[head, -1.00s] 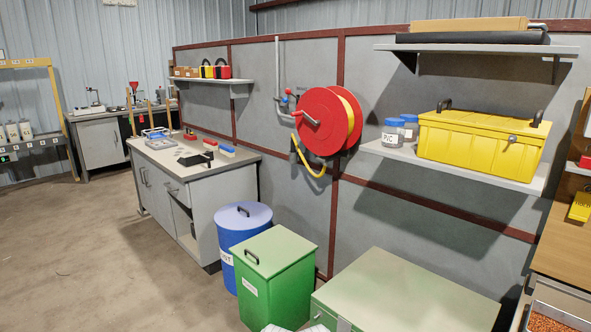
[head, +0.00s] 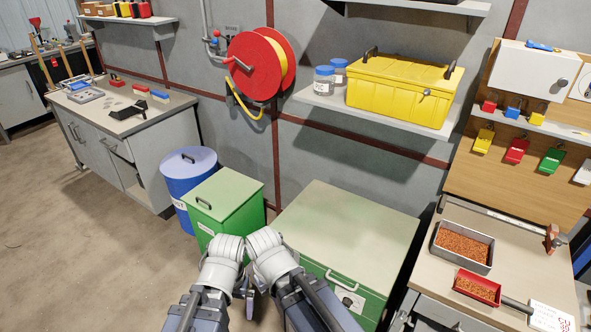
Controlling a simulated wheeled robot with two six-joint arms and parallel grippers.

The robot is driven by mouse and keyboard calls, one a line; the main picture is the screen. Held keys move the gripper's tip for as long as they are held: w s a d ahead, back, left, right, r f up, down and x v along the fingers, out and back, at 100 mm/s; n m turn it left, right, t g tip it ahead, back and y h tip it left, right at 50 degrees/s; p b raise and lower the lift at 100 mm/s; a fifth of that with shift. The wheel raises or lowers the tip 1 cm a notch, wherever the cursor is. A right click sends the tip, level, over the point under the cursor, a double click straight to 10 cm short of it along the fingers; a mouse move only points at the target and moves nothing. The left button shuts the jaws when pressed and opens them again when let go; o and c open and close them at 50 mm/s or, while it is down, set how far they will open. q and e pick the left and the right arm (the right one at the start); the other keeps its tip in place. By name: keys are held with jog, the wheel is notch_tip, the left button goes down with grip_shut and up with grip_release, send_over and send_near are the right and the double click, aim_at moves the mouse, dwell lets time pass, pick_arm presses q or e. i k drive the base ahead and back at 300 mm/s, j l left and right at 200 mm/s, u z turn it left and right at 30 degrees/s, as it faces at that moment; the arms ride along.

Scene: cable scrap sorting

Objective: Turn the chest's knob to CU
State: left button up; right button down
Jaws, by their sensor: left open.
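The green chest (head: 345,232) stands low at the bottom centre, its pale lid shut. Its front face carries a bar handle (head: 341,281) and, below it, a small knob (head: 347,301) on a white plate. The plate's lettering is too small to read, so I cannot tell where the knob points. My two arms reach in from the bottom edge, left of the knob. My left gripper (head: 241,287) shows only partly between the arms, open and apart from the chest. My right gripper is hidden behind its own arm.
A green bin (head: 228,197) and a blue drum (head: 186,163) stand left of the chest. The workbench (head: 470,222) at right holds a tray of copper granules (head: 463,246) and a red scoop (head: 478,287). A shelf (head: 375,116) with a yellow box (head: 404,88) hangs above. Floor at left is clear.

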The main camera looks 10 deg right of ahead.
aim_at(347, 302)
jog(key=i+l+z, duration=0.15)
jog(key=z, duration=0.85)
